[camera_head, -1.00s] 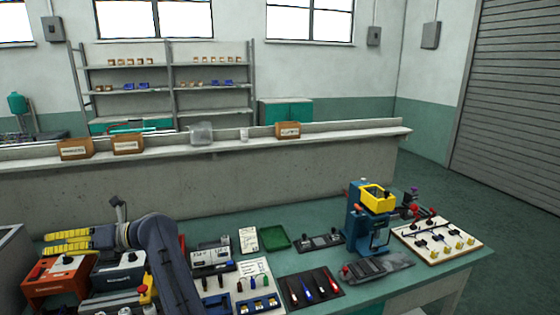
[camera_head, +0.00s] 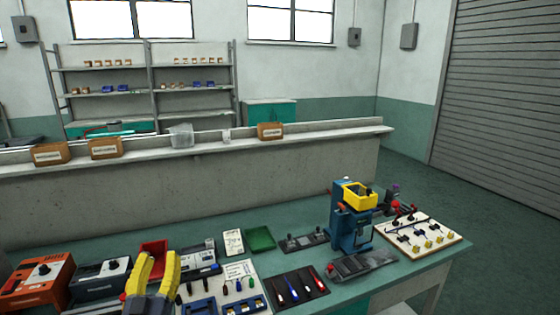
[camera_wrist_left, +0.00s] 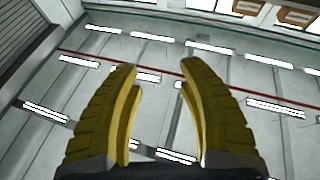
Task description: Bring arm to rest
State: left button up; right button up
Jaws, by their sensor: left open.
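My left gripper (camera_head: 160,262) has yellow ribbed fingers that point up at the lower left of the head view, in front of a red bin (camera_head: 153,250) and grey devices. In the left wrist view its two fingers (camera_wrist_left: 160,85) stand apart with nothing between them. That view looks up at the ceiling lights. The rest of the left arm is out of the head view. My right gripper is not in view.
The green workbench (camera_head: 290,222) holds an orange device (camera_head: 38,281), a screwdriver tray (camera_head: 295,287), a green tray (camera_head: 260,238), a blue press with a yellow top (camera_head: 352,215) and a white board with small parts (camera_head: 420,236). A long grey ledge (camera_head: 300,143) runs behind.

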pick_arm(q)
jog(key=s+d+f+m+g+h, duration=0.1)
jog(key=s+d+f+m+g, duration=0.25)
jog(key=f, duration=0.65)
jog(key=s+f+m+g, duration=0.3)
jog(key=s+f+g, duration=0.3)
jog(key=f, duration=0.5)
jog(key=s+a+f+m+g+y, duration=0.1)
jog(key=s+a+f+g+y, duration=0.2)
jog(key=s, duration=0.6)
jog(key=s+a+f+m+g, duration=0.1)
jog(key=s+f+m+g, duration=0.3)
jog(key=s, duration=0.6)
jog(key=s+d+f+n+g+h, duration=0.1)
jog(key=s+d+f, duration=0.15)
jog(key=f, duration=1.35)
jog(key=s+d+f+n+g+h, duration=0.1)
jog(key=d+f+n+h, duration=0.15)
jog(key=f, duration=1.45)
jog(key=s+f+n+g, duration=0.2)
jog(key=s+f, duration=1.7)
jog(key=s, duration=0.2)
jog(key=shift+d+f+g+h, duration=0.25)
jog(key=shift+f+g+h, duration=0.1)
jog(key=shift+h, duration=0.1)
